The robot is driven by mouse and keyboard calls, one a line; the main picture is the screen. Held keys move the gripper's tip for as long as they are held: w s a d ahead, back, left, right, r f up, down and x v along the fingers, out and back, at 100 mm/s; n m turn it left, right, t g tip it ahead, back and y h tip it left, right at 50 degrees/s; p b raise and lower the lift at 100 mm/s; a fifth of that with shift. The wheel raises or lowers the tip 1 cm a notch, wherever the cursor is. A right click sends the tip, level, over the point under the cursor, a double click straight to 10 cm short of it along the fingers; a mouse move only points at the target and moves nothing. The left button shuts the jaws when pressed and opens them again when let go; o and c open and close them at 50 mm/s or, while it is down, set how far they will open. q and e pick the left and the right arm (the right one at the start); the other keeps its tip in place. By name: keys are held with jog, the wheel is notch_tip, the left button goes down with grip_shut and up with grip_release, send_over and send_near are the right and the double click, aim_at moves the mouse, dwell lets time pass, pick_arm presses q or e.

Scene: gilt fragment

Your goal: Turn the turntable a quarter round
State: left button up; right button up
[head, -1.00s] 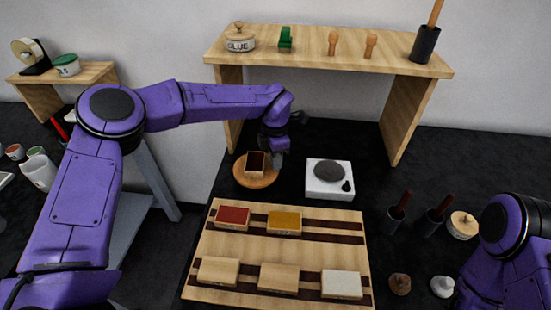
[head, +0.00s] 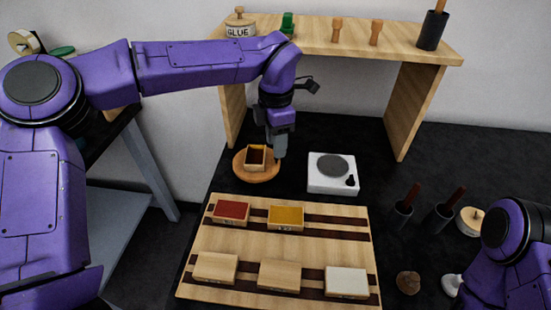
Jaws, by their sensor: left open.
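The turntable (head: 256,177) is a round wooden disc on the black worktop below the shelf. A small open wooden box (head: 255,158) with a dark inside stands on it. My left gripper (head: 279,158) points down at the right edge of the disc, right of the box. It is open, and I cannot tell whether a finger touches the disc or the box. My right arm shows at the lower right, but its gripper is out of view.
A white hotplate (head: 333,186) stands close to the right of the turntable. A wooden rack (head: 240,246) with several coloured and plain blocks lies in front. A wooden shelf (head: 360,48) with a glue pot (head: 240,25) stands behind. Dark cups (head: 438,218) stand at right.

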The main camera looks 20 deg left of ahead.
pick_arm(q)
jog(key=s+d+r+b, duration=0.1)
jog(key=s+d+r, duration=0.1)
jog(key=s, duration=0.5)
jog(key=shift+r+b, duration=0.3)
jog(key=shift+r, duration=0.25)
